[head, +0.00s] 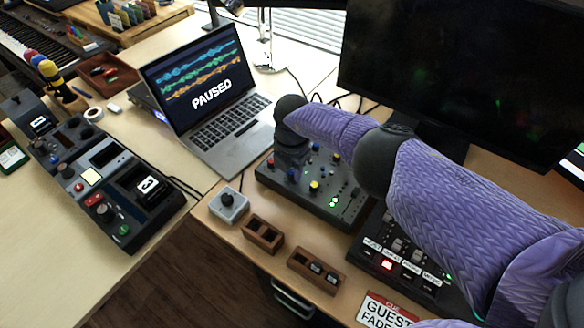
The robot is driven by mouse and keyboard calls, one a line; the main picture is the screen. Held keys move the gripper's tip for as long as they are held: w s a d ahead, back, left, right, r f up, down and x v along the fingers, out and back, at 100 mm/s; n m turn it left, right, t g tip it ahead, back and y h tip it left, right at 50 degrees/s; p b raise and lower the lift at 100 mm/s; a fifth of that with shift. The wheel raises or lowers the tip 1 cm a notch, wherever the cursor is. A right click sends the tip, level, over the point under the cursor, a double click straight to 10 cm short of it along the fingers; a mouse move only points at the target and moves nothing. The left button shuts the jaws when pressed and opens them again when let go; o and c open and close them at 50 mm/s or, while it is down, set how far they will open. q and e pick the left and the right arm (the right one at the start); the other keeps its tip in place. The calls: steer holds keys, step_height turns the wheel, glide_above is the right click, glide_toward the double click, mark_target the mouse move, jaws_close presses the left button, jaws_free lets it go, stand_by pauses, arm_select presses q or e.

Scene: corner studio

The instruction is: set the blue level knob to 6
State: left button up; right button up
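My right arm, in a purple sleeve, reaches in from the right over the box. My dark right gripper (291,165) points down at the box's back left part, at or just above the blue knob. Its fingers blend with the knobs, so I cannot tell whether they touch or grip it. The knob's scale is unreadable. My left gripper is out of view.
A laptop (215,95) showing "PAUSED" stands behind left. A small grey box with a dark knob (228,204) and two wooden trays (262,235) (317,271) are in front. A button panel (400,262) lies right, under my arm. A large monitor (460,75) stands behind.

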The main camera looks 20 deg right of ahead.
mark_target(292, 173)
steer(key=o, duration=0.4)
steer(key=shift+r, duration=0.1)
arm_select(q)
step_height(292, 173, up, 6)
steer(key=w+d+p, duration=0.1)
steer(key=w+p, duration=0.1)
steer(key=p, duration=0.4)
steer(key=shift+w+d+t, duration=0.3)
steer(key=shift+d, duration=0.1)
arm_select(e)
step_height(292, 173, up, 10)
steer(key=shift+f, duration=0.15)
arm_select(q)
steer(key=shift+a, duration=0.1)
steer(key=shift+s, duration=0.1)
